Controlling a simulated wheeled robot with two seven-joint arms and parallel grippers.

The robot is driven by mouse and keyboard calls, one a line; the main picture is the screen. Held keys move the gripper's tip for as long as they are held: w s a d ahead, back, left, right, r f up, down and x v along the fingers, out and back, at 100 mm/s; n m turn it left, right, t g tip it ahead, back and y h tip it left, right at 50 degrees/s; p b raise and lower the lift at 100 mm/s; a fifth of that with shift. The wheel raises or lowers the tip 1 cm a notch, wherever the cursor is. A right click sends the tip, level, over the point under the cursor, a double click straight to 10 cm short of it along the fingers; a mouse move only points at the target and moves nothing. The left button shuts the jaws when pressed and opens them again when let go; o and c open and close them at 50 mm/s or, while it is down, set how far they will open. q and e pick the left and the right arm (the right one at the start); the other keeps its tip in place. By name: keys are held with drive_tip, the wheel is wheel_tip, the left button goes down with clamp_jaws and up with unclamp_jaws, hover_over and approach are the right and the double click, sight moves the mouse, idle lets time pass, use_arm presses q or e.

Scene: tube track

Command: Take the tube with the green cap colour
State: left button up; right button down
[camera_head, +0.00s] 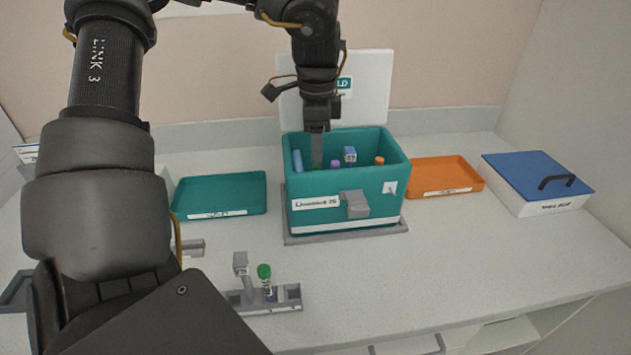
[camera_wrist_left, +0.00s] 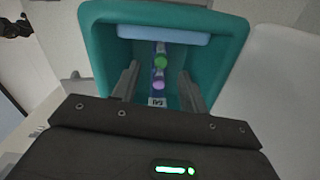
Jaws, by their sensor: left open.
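A green cap (camera_wrist_left: 161,62) shows inside the teal box (camera_wrist_left: 236,50) in the left wrist view, in line with a purple cap (camera_wrist_left: 158,84). My left gripper (camera_wrist_left: 159,71) is open, with its fingers on either side of these caps, and they look ungripped. In the head view the gripper (camera_head: 317,150) reaches down into the teal box (camera_head: 318,218) and partly hides the green cap there. A second green-capped tube (camera_head: 264,272) stands upright in a small grey rack (camera_head: 292,293) in front of the box. My right gripper is not in view.
The box also holds a light blue bar (camera_head: 297,160), an orange cap (camera_head: 379,160) and a blue item (camera_head: 350,155). Its walls surround the gripper. A teal tray (camera_head: 222,192) lies left, an orange tray (camera_head: 442,174) and blue-lidded box (camera_head: 535,180) right. The front-right counter is clear.

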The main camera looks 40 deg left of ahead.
use_arm(q)
drive_tip(key=f, duration=0.2)
drive_tip(key=f+p, duration=0.1)
drive_tip(key=f, duration=0.1)
drive_tip(key=shift+w, duration=0.2)
drive_tip(key=shift+f, duration=0.4)
drive_tip(key=c, duration=0.8)
drive_tip(key=shift+c, duration=0.2)
drive_tip(key=shift+r, duration=0.3)
wheel_tip(320, 180, up, 9)
drive_tip(key=shift+f+b, duration=0.2)
drive_tip(key=shift+b, duration=0.4)
drive_tip(key=shift+r, duration=0.45)
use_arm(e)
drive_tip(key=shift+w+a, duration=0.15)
